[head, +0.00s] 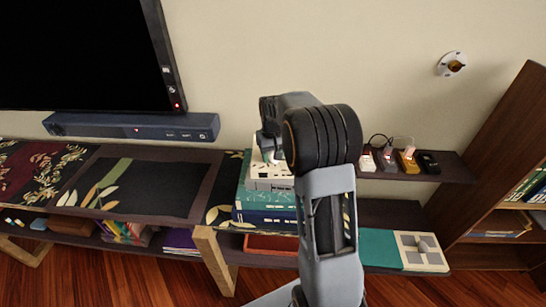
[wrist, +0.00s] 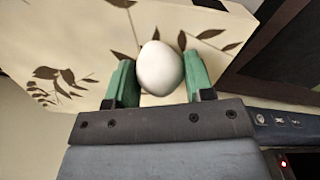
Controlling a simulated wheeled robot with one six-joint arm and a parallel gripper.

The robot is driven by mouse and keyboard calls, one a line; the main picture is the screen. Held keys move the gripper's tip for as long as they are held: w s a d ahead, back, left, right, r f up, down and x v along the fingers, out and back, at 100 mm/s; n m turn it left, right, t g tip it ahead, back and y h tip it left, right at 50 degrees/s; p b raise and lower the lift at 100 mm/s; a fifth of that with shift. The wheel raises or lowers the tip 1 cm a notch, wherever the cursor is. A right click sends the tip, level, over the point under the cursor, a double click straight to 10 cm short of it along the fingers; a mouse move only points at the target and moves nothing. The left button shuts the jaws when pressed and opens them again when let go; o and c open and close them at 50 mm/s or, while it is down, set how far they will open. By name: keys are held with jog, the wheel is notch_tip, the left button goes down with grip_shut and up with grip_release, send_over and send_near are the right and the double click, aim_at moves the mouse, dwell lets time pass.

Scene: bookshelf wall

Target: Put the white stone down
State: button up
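The white stone (wrist: 160,68) is an egg-shaped pale lump in the wrist view. It sits between the two green fingers of my gripper (wrist: 160,84), with one finger against each side. Behind it is a cream surface with dark leaf prints (wrist: 85,45); I cannot tell whether the stone touches it. In the head view my gripper (head: 268,148) points down at the top of a stack of books and boxes (head: 262,212) on the low shelf. My own arm hides much of that spot, and I cannot make out the stone there.
A soundbar (head: 135,126) and a dark television (head: 85,55) are left of the stack. Several small chargers and plugs (head: 408,162) stand on the dark shelf to the right. A patterned box (head: 420,252) lies lower right. A tall bookcase (head: 500,170) closes the right side.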

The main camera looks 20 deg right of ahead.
jog(key=c, duration=0.5)
jog(key=shift+r, duration=0.15)
jog(key=shift+c, duration=0.2)
